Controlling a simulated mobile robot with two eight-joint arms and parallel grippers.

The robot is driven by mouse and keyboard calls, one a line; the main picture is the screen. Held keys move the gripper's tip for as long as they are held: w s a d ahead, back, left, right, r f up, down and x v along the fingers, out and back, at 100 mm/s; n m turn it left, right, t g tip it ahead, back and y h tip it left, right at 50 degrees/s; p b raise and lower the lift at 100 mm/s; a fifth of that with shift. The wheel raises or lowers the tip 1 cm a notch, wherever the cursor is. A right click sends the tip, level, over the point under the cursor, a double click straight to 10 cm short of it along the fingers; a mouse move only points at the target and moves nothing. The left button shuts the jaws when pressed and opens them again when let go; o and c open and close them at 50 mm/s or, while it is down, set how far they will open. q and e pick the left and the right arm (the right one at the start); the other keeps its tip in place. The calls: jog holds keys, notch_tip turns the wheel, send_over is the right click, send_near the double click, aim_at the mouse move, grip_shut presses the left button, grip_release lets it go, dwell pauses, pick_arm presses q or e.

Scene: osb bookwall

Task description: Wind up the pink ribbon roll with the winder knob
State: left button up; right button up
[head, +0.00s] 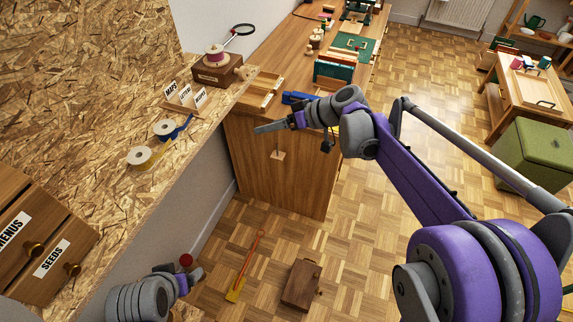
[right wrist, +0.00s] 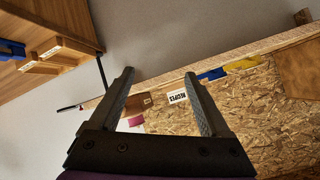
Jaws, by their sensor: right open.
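The pink ribbon roll (head: 217,53) sits upright on a dark wooden winder box (head: 217,70) on the OSB shelf. A pale wooden winder knob (head: 245,73) shows at the box's right side.
A card stand (head: 186,97) is left of the winder. A wooden bench (head: 285,150) with a tray (head: 265,92) is at the right. A red ball (head: 186,260) shows beside my left gripper.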

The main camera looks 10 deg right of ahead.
jog(key=s+d+f+m+g+h, duration=0.1)
jog(key=s+f+m+h, duration=0.1)
jog(key=s, duration=0.9)
jog(key=shift+s+f+h, duration=0.25)
jog(key=shift+f+h, duration=0.3)
jog(key=shift+h, duration=0.15)
jog(key=s+d+f+m+h, duration=0.2)
jog(key=s+d+f+h, duration=0.1)
jog(key=s, duration=0.6)
jog(key=s+d+f+m+h, duration=0.1)
jog(key=s+d+f+h, duration=0.2)
jog(key=s, duration=0.6)
notch_tip(320, 180, down, 2)
jog(key=shift+d+f+m, duration=0.2)
jog(key=shift+d+m, duration=0.2)
jog(key=shift+d, duration=0.25)
